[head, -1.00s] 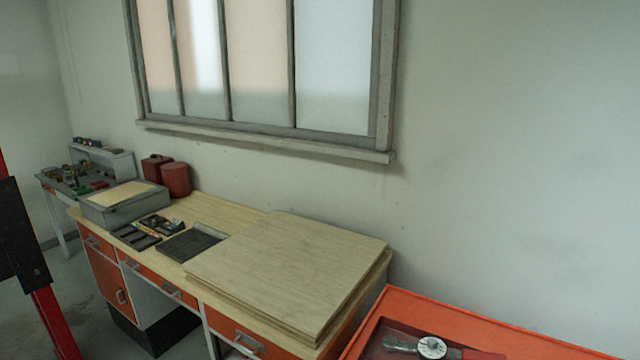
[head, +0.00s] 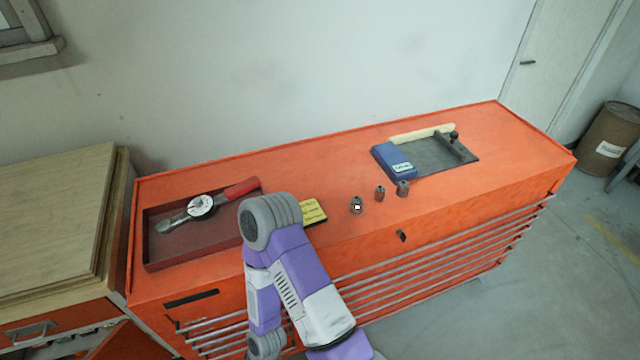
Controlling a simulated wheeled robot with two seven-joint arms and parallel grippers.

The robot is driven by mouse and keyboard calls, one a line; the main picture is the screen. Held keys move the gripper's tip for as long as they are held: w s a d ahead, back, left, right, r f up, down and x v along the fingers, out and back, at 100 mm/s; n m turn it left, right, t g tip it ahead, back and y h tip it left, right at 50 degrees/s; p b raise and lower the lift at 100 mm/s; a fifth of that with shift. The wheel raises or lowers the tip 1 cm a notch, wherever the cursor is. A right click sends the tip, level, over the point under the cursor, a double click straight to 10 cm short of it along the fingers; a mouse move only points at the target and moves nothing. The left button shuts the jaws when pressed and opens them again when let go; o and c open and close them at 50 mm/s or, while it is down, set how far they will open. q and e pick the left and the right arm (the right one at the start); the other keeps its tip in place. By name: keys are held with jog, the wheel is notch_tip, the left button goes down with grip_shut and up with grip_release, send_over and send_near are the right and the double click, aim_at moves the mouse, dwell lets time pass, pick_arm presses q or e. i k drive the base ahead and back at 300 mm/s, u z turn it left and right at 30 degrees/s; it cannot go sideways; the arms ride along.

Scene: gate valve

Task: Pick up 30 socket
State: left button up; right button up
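Three small dark metal sockets stand in a row on top of the orange tool cabinet (head: 330,170), right of its middle. They are the left socket (head: 356,205), the middle socket (head: 379,193) and the right socket (head: 403,188). The left one looks wider than the middle one and has a small white mark. I cannot read any size on them, so I cannot tell which is the 30 socket. A purple and white arm of mine rises from the bottom, left of the sockets. Neither of my grippers is in view.
A red tray (head: 165,240) holds a dial torque wrench (head: 201,205). A yellow box (head: 313,211) lies beside my arm, left of the sockets. A blue box (head: 392,160) and a dark mat (head: 440,157) with a tool lie behind the sockets. The cabinet's right end is bare.

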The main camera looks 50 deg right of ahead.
aim_at(356, 204)
jog(key=z, duration=2.3)
